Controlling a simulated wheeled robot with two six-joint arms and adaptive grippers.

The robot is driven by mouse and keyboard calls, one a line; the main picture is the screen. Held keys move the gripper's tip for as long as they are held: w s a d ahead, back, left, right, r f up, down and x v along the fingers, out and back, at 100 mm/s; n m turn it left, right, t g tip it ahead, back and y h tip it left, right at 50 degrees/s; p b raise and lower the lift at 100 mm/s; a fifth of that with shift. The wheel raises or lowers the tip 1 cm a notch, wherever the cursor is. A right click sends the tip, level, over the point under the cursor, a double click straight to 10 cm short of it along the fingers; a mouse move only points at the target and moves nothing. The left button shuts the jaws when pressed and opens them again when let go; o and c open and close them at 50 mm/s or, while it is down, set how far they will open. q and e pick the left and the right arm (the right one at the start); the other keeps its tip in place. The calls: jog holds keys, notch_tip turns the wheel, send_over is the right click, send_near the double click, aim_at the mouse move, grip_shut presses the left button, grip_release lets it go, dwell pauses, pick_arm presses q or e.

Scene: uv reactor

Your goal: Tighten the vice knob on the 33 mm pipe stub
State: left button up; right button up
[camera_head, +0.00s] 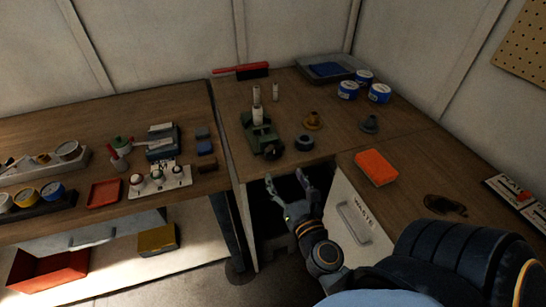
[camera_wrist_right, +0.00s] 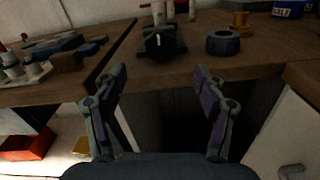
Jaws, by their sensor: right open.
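The green vice (camera_head: 258,133) stands near the front edge of the middle bench. A pale pipe stub (camera_head: 257,116) stands upright in it. The dark vice knob (camera_head: 271,152) is on its front side, facing me. In the right wrist view the vice (camera_wrist_right: 172,45) is at the top centre, with its dark knob (camera_wrist_right: 153,42) in front. My right gripper (camera_head: 285,177) is open and empty, in front of the bench edge and apart from the knob. In the wrist view its fingers (camera_wrist_right: 159,76) frame the space below the vice. My left gripper is not in view.
A dark ring (camera_head: 304,142) lies right of the vice, with a brass part (camera_head: 312,121) behind it. An orange block (camera_head: 376,167) sits on the right bench. A white cabinet door (camera_head: 350,208) is beside my gripper. The left bench holds trays and bottles.

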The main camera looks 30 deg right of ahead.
aim_at(274, 155)
jog(key=p+x, duration=0.4)
jog(key=x, duration=0.5)
jog(key=shift+w, duration=0.4)
jog(key=shift+w+d+p, duration=0.1)
jog(key=shift+w+p, duration=0.2)
jog(key=shift+w, duration=0.05)
